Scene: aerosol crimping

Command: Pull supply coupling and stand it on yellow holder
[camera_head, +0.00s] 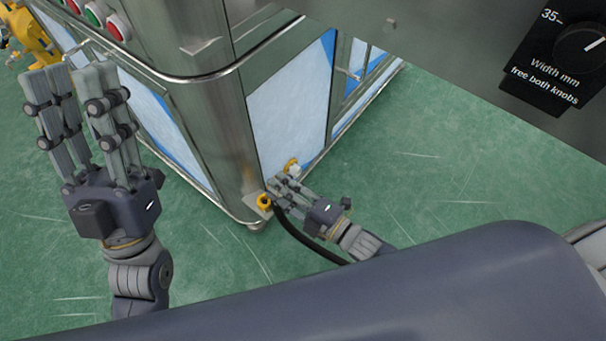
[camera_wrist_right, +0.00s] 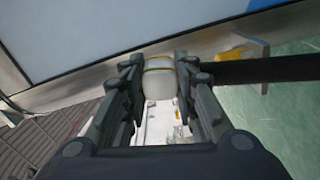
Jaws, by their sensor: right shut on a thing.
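My right gripper (camera_head: 279,184) is low beside the machine's corner. In the right wrist view its fingers (camera_wrist_right: 160,85) are shut on a pale, rounded supply coupling (camera_wrist_right: 160,84) with a yellow band. A black hose (camera_head: 308,239) runs from beside this gripper toward the lower right; it also shows in the wrist view (camera_wrist_right: 270,69). The yellow holder (camera_head: 265,203) sits on a small plate at the cabinet's bottom corner, just left of my right fingertips. Whether the coupling is still seated on its port cannot be told. My left gripper (camera_head: 73,78) is open and empty, pointing up at the left.
A steel cabinet (camera_head: 235,130) with pale blue panels and a bumper rail stands in front of me. A yellow fitting (camera_head: 291,164) sits low on its panel, behind my right fingers. A dial panel (camera_head: 555,60) is at upper right. Green floor (camera_head: 450,150) is clear at right.

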